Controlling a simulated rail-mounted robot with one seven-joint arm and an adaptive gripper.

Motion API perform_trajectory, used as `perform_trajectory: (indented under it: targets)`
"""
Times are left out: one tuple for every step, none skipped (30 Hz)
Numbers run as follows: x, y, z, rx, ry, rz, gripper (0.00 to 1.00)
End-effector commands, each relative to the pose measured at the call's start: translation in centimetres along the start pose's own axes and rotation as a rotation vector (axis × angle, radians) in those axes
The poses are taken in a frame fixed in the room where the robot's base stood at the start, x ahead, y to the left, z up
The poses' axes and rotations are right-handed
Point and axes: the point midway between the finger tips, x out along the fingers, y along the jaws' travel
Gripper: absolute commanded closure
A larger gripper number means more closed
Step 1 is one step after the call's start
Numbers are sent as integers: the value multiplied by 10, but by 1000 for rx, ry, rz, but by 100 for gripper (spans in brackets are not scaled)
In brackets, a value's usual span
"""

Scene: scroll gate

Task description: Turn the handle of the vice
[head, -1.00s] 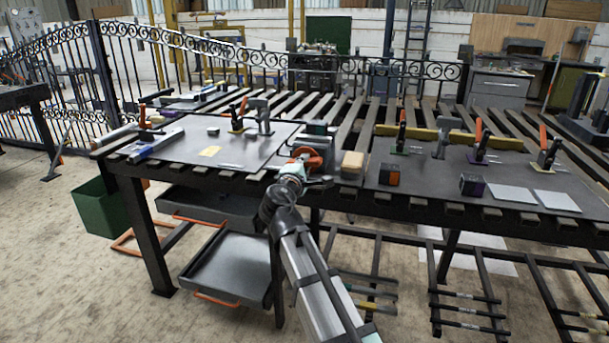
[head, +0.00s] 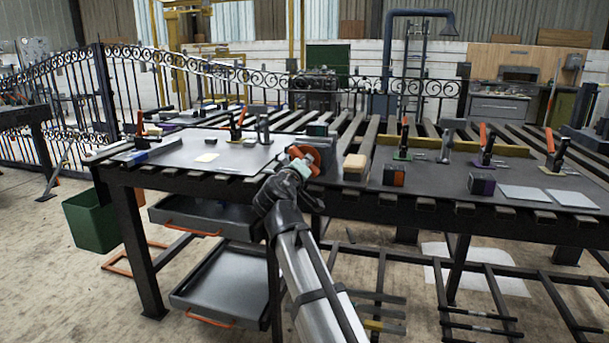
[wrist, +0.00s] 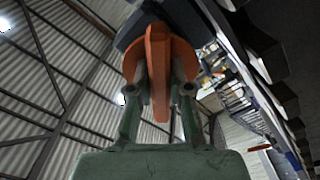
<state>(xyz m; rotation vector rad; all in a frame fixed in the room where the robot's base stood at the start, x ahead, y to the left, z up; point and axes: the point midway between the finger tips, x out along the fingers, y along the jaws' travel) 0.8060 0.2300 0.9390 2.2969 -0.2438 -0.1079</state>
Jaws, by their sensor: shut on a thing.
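The vice (head: 320,140) is a dark block at the front edge of the workbench, near the middle of the head view. Its orange handle (head: 305,157) faces me. My gripper (head: 296,168) is at the handle, in front of the bench edge. In the wrist view, the two fingers of my gripper (wrist: 160,88) stand on either side of the orange handle's upright bar (wrist: 158,50) and are shut on it. The dark vice body (wrist: 200,25) shows behind the handle. The fingers hide part of the handle.
A tan block (head: 355,166) stands just right of the vice. Dark cubes (head: 393,175) and several toggle clamps (head: 485,148) stand further right. Grey trays (head: 225,285) sit under the bench at left.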

Motion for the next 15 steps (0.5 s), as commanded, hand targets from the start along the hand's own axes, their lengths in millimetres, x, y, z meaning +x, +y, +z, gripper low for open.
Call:
perform_trajectory:
  targets:
    - [-1, -4, 4, 42, -2, -1, 100]
    - [-1, -4, 4, 65, -2, -1, 100]
    - [-1, -5, 4, 95, -2, -1, 100]
    - [-1, -4, 4, 116, -3, -1, 100]
    - [-1, -4, 4, 137, -3, -1, 100]
    - [-1, -4, 4, 163, -3, -1, 100]
    - [-1, -4, 4, 180, -3, -1, 100]
    - [-2, -4, 3, 198, -3, -1, 100]
    - [-2, -4, 3, 218, -3, -1, 100]
    - [-2, -4, 3, 232, -4, -2, 100]
    - [-2, -4, 3, 245, -4, -2, 100]
    - [-2, -4, 3, 259, -4, -2, 100]
    - [-2, -4, 3, 270, -4, -2, 100]
    - [-2, -4, 3, 279, -4, -2, 100]
    - [-2, -4, 3, 288, -4, -2, 100]
